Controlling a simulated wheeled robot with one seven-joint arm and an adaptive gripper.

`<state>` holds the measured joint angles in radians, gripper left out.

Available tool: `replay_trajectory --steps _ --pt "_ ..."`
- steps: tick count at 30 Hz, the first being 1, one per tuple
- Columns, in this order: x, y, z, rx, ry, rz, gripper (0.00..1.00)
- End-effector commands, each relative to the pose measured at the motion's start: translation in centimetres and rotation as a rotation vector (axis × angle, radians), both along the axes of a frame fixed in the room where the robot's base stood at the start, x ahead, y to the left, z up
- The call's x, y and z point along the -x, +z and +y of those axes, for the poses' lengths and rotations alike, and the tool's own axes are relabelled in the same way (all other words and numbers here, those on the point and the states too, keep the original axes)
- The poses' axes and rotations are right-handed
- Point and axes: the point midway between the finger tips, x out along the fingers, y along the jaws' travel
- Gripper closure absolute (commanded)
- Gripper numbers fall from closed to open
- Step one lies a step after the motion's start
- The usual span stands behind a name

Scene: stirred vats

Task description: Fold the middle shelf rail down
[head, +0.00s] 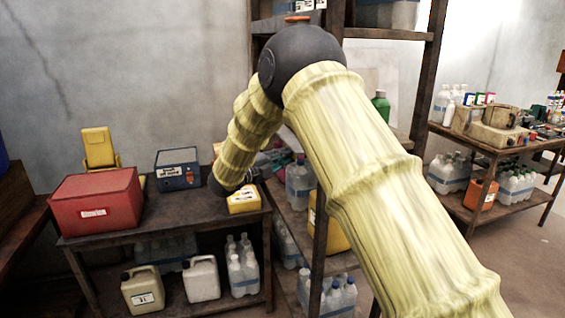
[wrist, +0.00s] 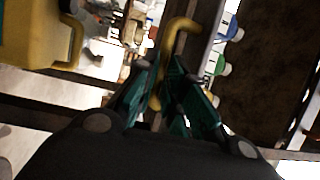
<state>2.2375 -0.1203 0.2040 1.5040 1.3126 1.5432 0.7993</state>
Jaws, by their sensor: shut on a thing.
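In the wrist view my gripper (wrist: 163,80) has its two dark green fingers close together around a thin yellow bar with a hooked end (wrist: 181,27). The bar looks like the shelf rail; part of it is hidden between the fingers. In the head view my arm reaches to the shelf rack (head: 428,70), and my gripper (head: 272,158) shows only as a small teal patch beside its near post. The rail cannot be made out there, as my arm covers much of the rack.
A dark table (head: 150,224) left of the rack holds a red box (head: 97,204), a blue box (head: 177,170) and a yellow container (head: 243,200). Clear bottles (head: 300,184) stand on the rack close to my gripper. Another loaded table (head: 490,146) stands at the right.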

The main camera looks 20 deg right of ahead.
Motion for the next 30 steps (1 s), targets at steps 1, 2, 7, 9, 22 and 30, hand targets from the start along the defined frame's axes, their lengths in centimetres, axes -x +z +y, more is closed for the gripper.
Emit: replay_trajectory --steps 1,2,7,9,22,30 --pt "-0.03 -0.33 -0.08 0.017 0.0 -0.002 1.0" --pt "-0.02 -0.34 -0.11 0.024 -0.001 -0.002 1.0" --pt "-0.06 -0.36 -0.23 0.057 0.001 -0.004 1.0" --pt "-0.05 -0.35 -0.27 0.062 0.001 -0.003 1.0" --pt "-0.05 -0.27 -0.31 0.066 0.0 -0.004 0.84" --pt "-0.03 -0.33 -0.29 0.066 0.0 -0.003 0.79"
